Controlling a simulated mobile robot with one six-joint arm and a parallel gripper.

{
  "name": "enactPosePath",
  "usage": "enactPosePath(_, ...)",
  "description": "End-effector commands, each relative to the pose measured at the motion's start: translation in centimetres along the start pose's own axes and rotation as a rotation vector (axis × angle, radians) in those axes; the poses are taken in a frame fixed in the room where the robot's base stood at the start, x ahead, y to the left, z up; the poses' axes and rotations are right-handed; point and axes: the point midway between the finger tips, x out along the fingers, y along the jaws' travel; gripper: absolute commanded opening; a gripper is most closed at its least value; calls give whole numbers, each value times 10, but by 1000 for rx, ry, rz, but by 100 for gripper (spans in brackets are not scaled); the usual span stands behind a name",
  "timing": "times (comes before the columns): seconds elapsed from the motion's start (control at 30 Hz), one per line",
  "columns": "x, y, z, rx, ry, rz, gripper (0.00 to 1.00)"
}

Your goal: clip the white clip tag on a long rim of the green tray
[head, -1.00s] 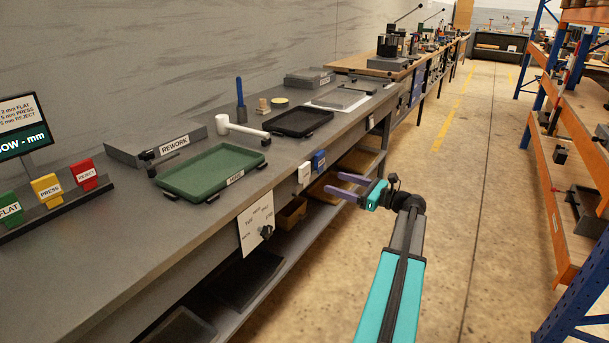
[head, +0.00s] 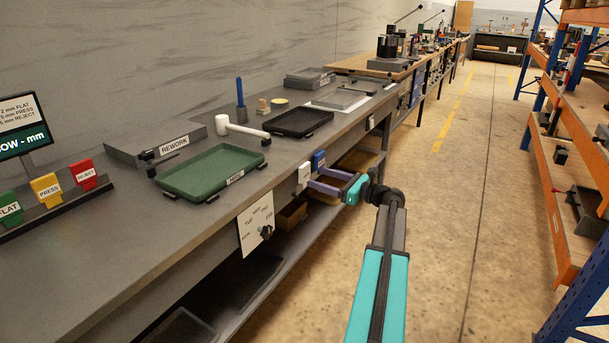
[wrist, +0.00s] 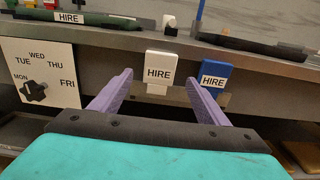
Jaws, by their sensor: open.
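The white clip tag (head: 304,174) hangs on the front edge of the bench, beside a blue tag (head: 318,161). In the wrist view the white tag (wrist: 159,70), marked HIRE, is ahead of my gripper (wrist: 160,82), between the lines of its two purple fingers. My gripper (head: 325,184) is open and empty in front of the bench edge; I cannot tell whether a finger touches anything. The green tray (head: 212,172) lies on the bench to the left, with a HIRE label on its front rim. Its near rim also shows in the wrist view (wrist: 110,20).
The blue tag (wrist: 214,77) hangs close to the right finger. A card with day names and a dial (head: 257,224) is on the bench front, left of the tags. A white mallet (head: 240,128) and a black tray (head: 298,122) lie behind. The aisle floor is open.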

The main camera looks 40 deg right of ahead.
Motion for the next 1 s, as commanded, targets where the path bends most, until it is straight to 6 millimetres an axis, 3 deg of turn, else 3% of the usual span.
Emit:
enactPosePath(0.4, 44, 1, 0, 0, 0, 2, 69)
enactPosePath(1.0, 47, 1, 0, 0, 0, 1, 69)
